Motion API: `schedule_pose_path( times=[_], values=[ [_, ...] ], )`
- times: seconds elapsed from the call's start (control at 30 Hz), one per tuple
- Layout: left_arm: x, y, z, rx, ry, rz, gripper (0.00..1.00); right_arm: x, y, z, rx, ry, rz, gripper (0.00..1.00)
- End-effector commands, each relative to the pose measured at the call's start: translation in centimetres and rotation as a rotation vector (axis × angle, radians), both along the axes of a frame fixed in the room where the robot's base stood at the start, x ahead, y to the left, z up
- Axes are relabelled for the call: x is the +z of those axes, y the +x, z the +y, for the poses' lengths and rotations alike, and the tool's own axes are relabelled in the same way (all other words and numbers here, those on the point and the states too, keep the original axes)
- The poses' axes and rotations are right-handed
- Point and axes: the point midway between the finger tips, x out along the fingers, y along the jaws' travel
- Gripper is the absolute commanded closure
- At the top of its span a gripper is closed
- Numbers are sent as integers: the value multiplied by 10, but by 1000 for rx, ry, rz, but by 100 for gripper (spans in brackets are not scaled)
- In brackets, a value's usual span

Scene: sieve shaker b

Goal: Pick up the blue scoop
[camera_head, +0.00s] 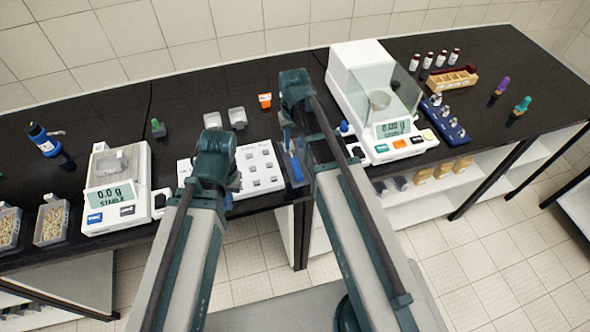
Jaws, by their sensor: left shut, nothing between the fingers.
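A slim blue item, which looks like the blue scoop (296,165), shows at the front edge of the black bench, just right of the white perforated tray. My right arm reaches over it, and my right gripper (293,148) is close to it. The arm partly hides the item, and I cannot tell whether the fingers touch it or how far they are apart. My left gripper (229,190) is shut and empty, low over the left part of the white tray, largely hidden behind its own wrist.
The white tray (262,168) lies between a left balance (118,190) and a glass-shielded balance (388,130). Small clear cups (237,117) and an orange item (265,100) stand behind it. Bins of pellets (52,222) are far left. A blue rack (445,120) is right.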

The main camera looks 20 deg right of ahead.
Motion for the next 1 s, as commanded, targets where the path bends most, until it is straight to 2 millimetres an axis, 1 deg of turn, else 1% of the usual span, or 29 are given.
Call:
schedule_pose_path(
  times=[0.03,0.2,0.3,0.47,0.57,0.67,0.9,1.0],
  values=[
    [-15,0,0,-1,0,0,100,-15,0,0,0,0,0,62],
    [-35,0,0,0,0,0,100,-35,0,0,0,0,0,62],
    [-39,0,0,1,0,0,100,-38,0,0,0,0,0,62],
    [-37,0,0,1,0,0,100,-37,0,0,0,0,0,62],
    [-40,0,0,1,0,0,100,-40,0,0,0,0,0,62],
    [-48,0,0,1,0,0,100,-48,-1,-1,0,0,0,62],
    [-78,0,0,2,0,0,100,-78,-4,-2,0,0,0,62],
    [-88,0,0,2,0,0,100,-88,-4,-2,0,0,0,62]
  ],
)
